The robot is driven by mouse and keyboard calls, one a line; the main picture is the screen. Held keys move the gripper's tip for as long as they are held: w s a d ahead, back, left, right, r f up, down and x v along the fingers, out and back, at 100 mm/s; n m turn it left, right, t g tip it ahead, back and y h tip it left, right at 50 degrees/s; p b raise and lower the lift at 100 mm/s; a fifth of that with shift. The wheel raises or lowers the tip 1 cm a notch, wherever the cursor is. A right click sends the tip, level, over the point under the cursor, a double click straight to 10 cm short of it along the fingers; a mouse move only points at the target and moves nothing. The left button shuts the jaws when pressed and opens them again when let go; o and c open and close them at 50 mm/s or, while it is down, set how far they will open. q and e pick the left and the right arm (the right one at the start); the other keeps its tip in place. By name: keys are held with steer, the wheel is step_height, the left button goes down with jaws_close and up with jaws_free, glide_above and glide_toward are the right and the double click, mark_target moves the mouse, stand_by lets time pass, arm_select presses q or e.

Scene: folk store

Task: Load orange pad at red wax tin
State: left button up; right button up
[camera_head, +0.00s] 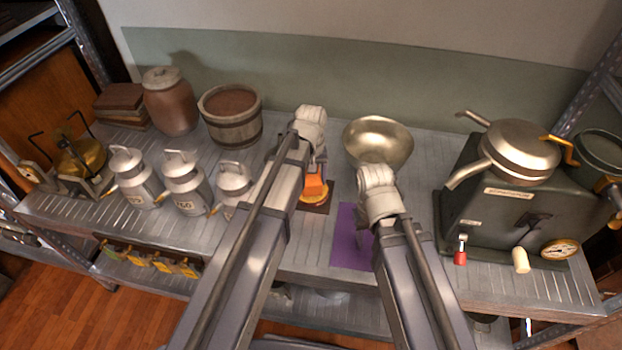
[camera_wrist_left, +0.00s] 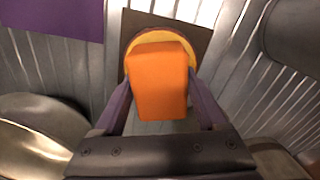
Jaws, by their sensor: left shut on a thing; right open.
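The orange pad (camera_wrist_left: 160,85) is a block between the two purple fingers of my left gripper (camera_wrist_left: 162,98), which is shut on it. The pad also shows in the head view (camera_head: 314,188), just past my left wrist. Behind the pad in the left wrist view is a round yellow-orange piece (camera_wrist_left: 143,37) on a brown square (camera_wrist_left: 198,36); whether the pad touches it, I cannot tell. My right gripper (camera_head: 366,244) is open over the purple mat (camera_head: 348,252), mostly hidden by its own arm. I cannot pick out a red wax tin with certainty.
A brass bowl (camera_head: 379,138) stands behind my right wrist. Milk cans (camera_head: 184,181) and a wooden bucket (camera_head: 230,113) stand to the left. A dark machine (camera_head: 500,218) with a metal pot (camera_head: 520,150) fills the right side.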

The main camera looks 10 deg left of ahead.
arm_select(q)
steer(key=shift+s+f+b, duration=0.1)
steer(key=shift+f+b, duration=0.4)
steer(key=shift+b, duration=0.1)
arm_select(e)
steer(key=shift+f, duration=0.5)
stand_by(1.4)
arm_select(q)
step_height(320, 180, up, 7)
steer(key=p, duration=0.7)
arm_select(e)
step_height(320, 180, up, 7)
stand_by(0.3)
arm_select(q)
step_height(320, 180, up, 3)
steer(key=p, duration=0.3)
steer(key=shift+f, duration=0.2)
arm_select(e)
step_height(320, 180, up, 3)
steer(key=shift+f, duration=0.2)
